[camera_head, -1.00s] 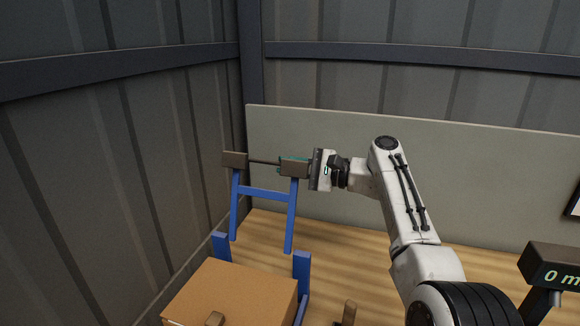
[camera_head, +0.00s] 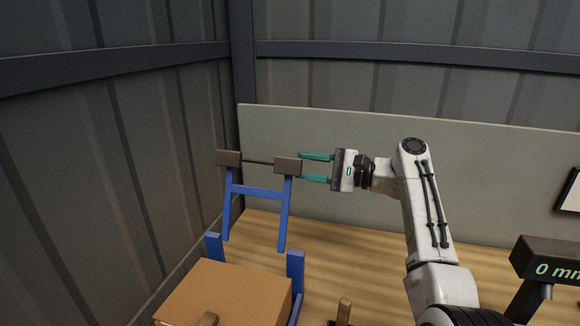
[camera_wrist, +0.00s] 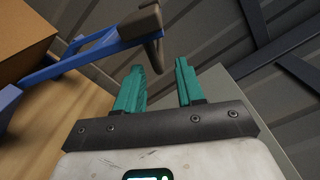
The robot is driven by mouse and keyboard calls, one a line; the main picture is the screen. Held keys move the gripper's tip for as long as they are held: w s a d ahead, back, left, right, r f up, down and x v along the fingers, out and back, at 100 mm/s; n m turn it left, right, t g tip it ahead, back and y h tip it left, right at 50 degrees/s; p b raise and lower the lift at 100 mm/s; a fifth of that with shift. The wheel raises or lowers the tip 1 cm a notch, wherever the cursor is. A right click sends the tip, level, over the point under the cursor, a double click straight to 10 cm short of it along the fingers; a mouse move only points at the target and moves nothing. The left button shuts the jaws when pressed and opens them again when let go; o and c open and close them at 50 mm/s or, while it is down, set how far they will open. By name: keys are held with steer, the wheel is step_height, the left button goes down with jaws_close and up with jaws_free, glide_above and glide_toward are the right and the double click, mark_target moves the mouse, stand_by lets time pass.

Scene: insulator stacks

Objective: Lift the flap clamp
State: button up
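The flap clamp is a blue frame (camera_head: 258,192) with two brown blocks at its top, the near one (camera_head: 288,165) on the right and the far one (camera_head: 228,158) on the left, joined by a thin dark rod. It stands tilted up above the box. My gripper (camera_head: 315,168) is open, with its two teal fingers pointing left, just right of the near block.
A brown box (camera_head: 230,292) with blue posts (camera_head: 295,272) at its back stands at the lower left on a wooden surface (camera_head: 345,270). A grey panel (camera_head: 460,175) stands behind my arm. A display reading 0 mm (camera_head: 548,262) is at the right.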

steer(key=shift+v, duration=2)
